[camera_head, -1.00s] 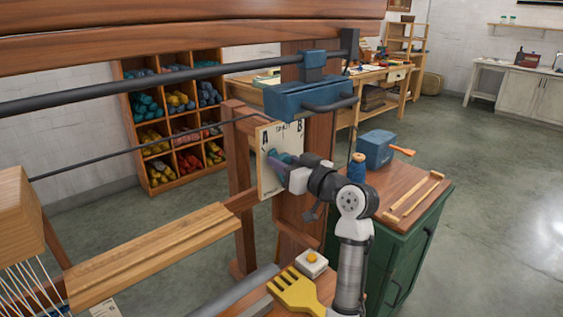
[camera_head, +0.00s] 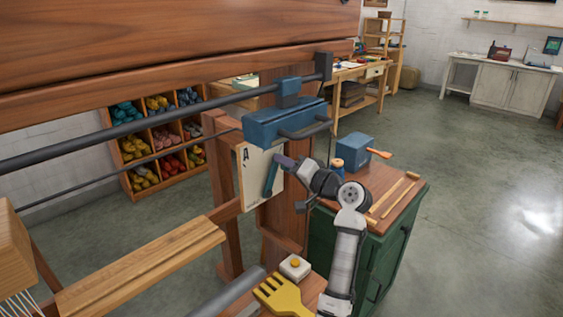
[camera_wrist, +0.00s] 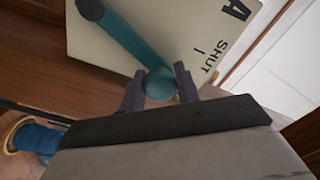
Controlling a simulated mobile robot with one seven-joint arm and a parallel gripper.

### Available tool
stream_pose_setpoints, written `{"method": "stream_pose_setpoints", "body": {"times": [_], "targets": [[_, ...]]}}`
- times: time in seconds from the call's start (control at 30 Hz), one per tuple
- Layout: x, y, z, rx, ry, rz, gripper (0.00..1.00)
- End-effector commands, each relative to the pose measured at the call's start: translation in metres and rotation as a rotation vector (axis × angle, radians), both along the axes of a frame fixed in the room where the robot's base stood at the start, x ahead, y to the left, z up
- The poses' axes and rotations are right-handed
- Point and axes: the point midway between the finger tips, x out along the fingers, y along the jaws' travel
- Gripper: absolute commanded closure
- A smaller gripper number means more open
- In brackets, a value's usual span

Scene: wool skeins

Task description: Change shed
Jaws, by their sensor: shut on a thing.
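A cream plate (camera_head: 247,180) marked with an "A" is fixed on the wooden loom post. A teal lever (camera_head: 271,179) on it runs from a dark pivot at its lower end up to my gripper (camera_head: 284,162). In the wrist view, the teal lever (camera_wrist: 132,40) ends in a round knob between the two purple fingers of my gripper (camera_wrist: 159,88), which are shut on it. The letter "A" and the word "SHUT" show on the plate (camera_wrist: 185,25) there. The plate's right part is hidden behind my gripper in the head view.
A blue bar-mounted block (camera_head: 285,122) hangs just above the plate. A green cabinet (camera_head: 370,240) with a blue box (camera_head: 347,151) and wooden sticks stands right. A yellow comb (camera_head: 283,296) and a white button box (camera_head: 295,267) lie below. Open floor is farther right.

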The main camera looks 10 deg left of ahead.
Motion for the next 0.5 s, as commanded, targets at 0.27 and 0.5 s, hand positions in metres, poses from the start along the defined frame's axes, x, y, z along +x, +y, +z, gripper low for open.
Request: {"method": "stream_pose_setpoints", "body": {"times": [0.27, 0.5], "targets": [[0.0067, -0.0043, -0.0039, 0.05, 0.077, 0.001, 1.0], [0.0079, -0.0053, -0.0053, 0.062, 0.093, 0.0, 1.0]]}}
